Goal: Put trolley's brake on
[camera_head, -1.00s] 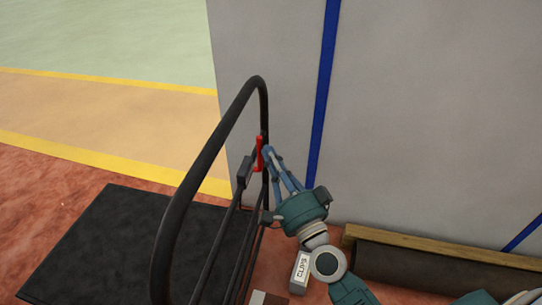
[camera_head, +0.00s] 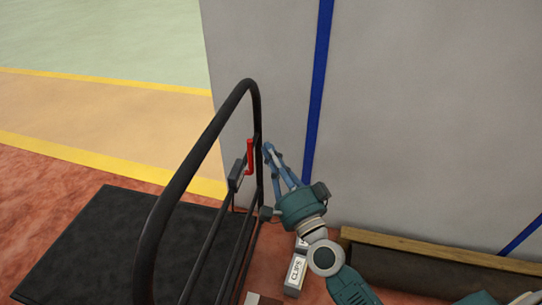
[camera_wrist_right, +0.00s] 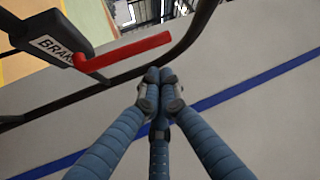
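The trolley (camera_head: 88,245) has a black deck and a tall black tube handle (camera_head: 188,175). A grey brake box (camera_head: 237,175) on the handle carries a red lever (camera_head: 249,157), which stands upright in the head view. In the wrist view, the lever (camera_wrist_right: 125,51) sticks out from the box (camera_wrist_right: 48,38), whose label is partly hidden and reads "BRAK". My right gripper (camera_head: 267,148) is just right of the lever, apart from it in the head view. Its blue fingertips meet in the wrist view (camera_wrist_right: 159,76), with nothing seen between them. My left gripper is not in view.
A grey wall (camera_head: 430,110) with blue stripes stands behind and right of the handle. A box marked "CLIPS" (camera_head: 295,273) is below my right arm. A wood-edged dark bench or ledge (camera_head: 430,275) is at lower right. The floor left of the trolley is clear.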

